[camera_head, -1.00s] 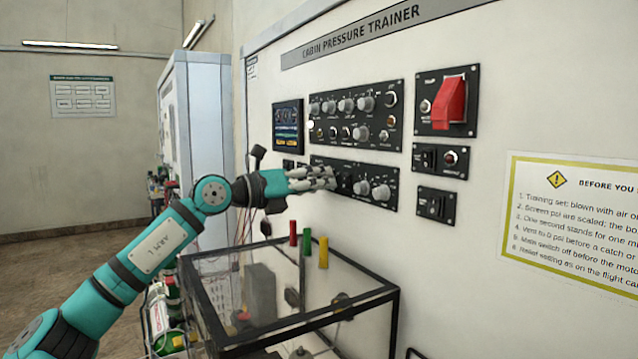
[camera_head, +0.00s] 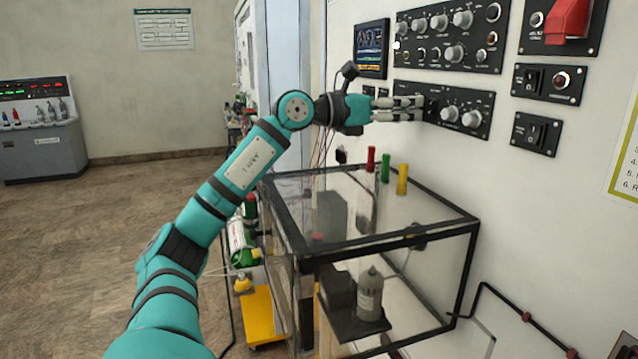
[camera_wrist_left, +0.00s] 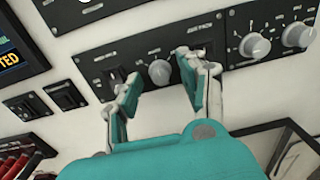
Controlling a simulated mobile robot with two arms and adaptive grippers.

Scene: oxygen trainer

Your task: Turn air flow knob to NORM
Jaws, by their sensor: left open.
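My left gripper (camera_head: 418,108) is open in front of the left part of the lower black knob panel (camera_head: 462,98). In the left wrist view, my left gripper (camera_wrist_left: 160,82) has its two fingers apart, with a small grey knob (camera_wrist_left: 159,72) showing between them. I cannot tell whether the fingers touch this knob. In the head view the fingers hide that part of the panel. Two larger grey knobs, one (camera_head: 449,113) and another (camera_head: 471,118), stand clear to the right. The labels are too small to read, so I cannot tell which knob is air flow. My right gripper is not in view.
The upper knob panel (camera_head: 452,52) and a screen (camera_head: 371,48) are just above my gripper. Switch panels and a red guard (camera_head: 569,20) are at the right. Below stands a clear black-framed case (camera_head: 380,238), with red, green and yellow posts near its top.

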